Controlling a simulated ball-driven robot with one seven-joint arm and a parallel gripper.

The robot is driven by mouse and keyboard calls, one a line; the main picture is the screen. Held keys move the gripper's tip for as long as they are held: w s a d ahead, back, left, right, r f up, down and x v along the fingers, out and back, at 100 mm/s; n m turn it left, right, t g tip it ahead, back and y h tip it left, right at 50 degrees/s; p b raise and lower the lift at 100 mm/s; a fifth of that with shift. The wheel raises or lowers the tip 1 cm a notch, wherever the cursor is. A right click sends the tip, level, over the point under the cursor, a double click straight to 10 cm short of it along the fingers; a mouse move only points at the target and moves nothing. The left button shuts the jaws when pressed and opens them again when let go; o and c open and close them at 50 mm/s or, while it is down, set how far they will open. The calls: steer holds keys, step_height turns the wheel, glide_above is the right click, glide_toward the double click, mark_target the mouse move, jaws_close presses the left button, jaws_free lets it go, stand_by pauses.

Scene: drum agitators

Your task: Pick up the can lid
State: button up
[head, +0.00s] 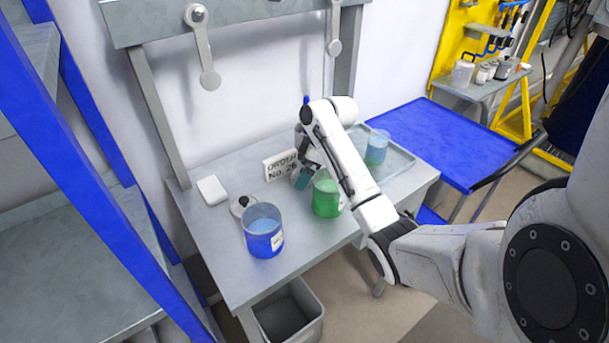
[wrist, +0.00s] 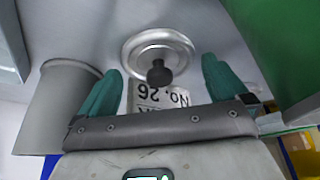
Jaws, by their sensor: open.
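A round silver can lid (wrist: 160,48) with a black knob shows in the wrist view, just beyond and between my teal fingertips. My gripper (wrist: 160,82) is open, with a finger to either side of the knob and nothing held. In the head view my gripper (head: 307,175) is low over the table, between the sign and the green can (head: 326,198), partly hidden by my arm. A grey disc with a dark knob (head: 240,206) lies on the table behind the blue can (head: 263,235); I cannot tell whether it is the same lid.
The order sign (head: 281,166) stands close behind my gripper. A white block (head: 212,190) lies at the left. A grey cylinder (wrist: 55,105) and a green surface (wrist: 290,45) flank the gripper in the wrist view.

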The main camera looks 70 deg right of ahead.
steer(key=shift+w+f, duration=0.1)
steer(key=shift+f, duration=0.15)
steer(key=shift+c, duration=0.4)
steer(key=c, duration=0.7)
steer(key=shift+r, duration=0.1)
steer(key=shift+c, duration=0.2)
